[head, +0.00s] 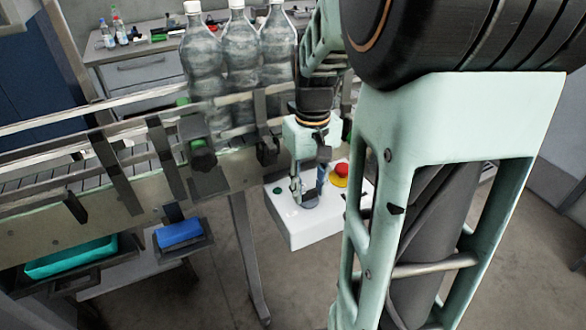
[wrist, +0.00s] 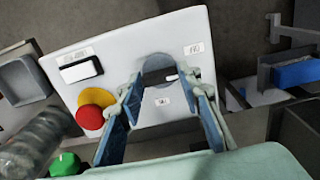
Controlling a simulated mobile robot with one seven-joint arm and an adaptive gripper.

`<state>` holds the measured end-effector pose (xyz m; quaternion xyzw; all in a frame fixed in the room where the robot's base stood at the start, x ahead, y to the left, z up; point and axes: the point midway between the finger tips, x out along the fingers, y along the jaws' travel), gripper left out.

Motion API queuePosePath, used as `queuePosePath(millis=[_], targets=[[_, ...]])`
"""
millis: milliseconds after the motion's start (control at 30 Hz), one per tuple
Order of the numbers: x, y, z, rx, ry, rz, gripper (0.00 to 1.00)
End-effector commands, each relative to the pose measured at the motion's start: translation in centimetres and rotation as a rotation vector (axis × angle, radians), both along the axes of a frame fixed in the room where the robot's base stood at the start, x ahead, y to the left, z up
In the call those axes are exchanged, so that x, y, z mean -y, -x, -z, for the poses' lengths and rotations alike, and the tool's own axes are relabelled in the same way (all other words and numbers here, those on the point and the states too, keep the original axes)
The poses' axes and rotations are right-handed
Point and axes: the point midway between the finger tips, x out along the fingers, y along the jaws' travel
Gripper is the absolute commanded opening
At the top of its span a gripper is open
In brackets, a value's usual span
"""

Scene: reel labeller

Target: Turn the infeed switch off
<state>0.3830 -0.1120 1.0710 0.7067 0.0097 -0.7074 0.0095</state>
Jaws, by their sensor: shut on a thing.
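A white control box (head: 305,232) hangs beside the conveyor; its panel (wrist: 120,40) fills much of the wrist view. A round grey knob (wrist: 157,66) with a short white mark sits on the panel, and it also shows in the head view (head: 309,202). Small labels stand beside and below it, too small to read surely, so I cannot confirm that it is the infeed switch. My gripper (head: 308,190) points down at the panel. In the wrist view its two fingers (wrist: 163,83) are on either side of the knob, shut on it. The fingers hide part of the panel.
A red button (head: 342,169) on a yellow base sits near the knob. The conveyor rail (head: 100,160) carries several clear bottles (head: 240,55) close behind my gripper. A blue bin (head: 180,233) and a teal bin (head: 70,256) sit at left. Floor shows below the box.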

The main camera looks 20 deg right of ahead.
Motion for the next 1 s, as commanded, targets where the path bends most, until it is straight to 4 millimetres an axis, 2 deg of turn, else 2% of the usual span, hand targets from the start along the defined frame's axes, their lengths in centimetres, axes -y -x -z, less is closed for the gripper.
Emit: queuePosePath(millis=[533, 567, 700, 1000], targets=[[0.03, -0.11, -0.13, 0.003, 0.002, -0.025, 0.08], [0.03, -0.11, -0.13, 0.003, 0.002, -0.025, 0.36], [0.02, -0.08, -0.09, 0.003, 0.001, -0.024, 0.50], [0.01, -0.06, -0.23, 0.002, 0.001, -0.023, 0.50]])
